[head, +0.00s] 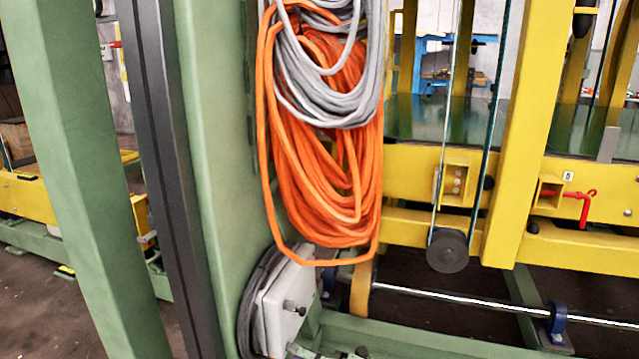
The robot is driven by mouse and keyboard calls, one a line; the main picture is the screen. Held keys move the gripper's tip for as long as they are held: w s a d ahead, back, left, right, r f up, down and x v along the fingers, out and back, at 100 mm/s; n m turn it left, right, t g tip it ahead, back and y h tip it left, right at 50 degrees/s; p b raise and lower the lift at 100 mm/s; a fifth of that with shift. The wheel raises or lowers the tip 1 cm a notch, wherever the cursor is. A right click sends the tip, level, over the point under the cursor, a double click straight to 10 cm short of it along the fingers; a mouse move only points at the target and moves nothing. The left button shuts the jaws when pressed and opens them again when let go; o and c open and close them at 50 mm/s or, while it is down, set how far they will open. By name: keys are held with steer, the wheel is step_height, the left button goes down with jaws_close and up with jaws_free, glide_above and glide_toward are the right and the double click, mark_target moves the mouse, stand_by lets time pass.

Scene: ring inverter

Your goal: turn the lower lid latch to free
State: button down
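A pale grey box with a lid (275,318) is fixed low on the green column, below the hanging cables, and is cut by the bottom edge. A small dark latch or knob (294,308) stands out from its lid. I cannot tell whether it is the lower latch, nor which way it is turned. More small grey and dark fittings (300,350) show at the bottom edge by the box; I cannot tell what they are. My gripper is not in view.
Coiled orange cable (320,180) and grey cable (325,100) hang on the green column (215,150), just above the box. A yellow frame (515,150) with a red handle (585,205) stands right. A shiny rod (450,293) runs low behind. Dark floor (40,310) shows left.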

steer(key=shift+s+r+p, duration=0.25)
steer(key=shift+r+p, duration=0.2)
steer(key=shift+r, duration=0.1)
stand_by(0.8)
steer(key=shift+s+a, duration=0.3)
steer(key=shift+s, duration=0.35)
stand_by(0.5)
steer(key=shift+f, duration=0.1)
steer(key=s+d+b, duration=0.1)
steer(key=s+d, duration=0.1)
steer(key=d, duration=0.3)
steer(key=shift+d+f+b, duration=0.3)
steer(key=shift+b, duration=0.05)
stand_by(0.4)
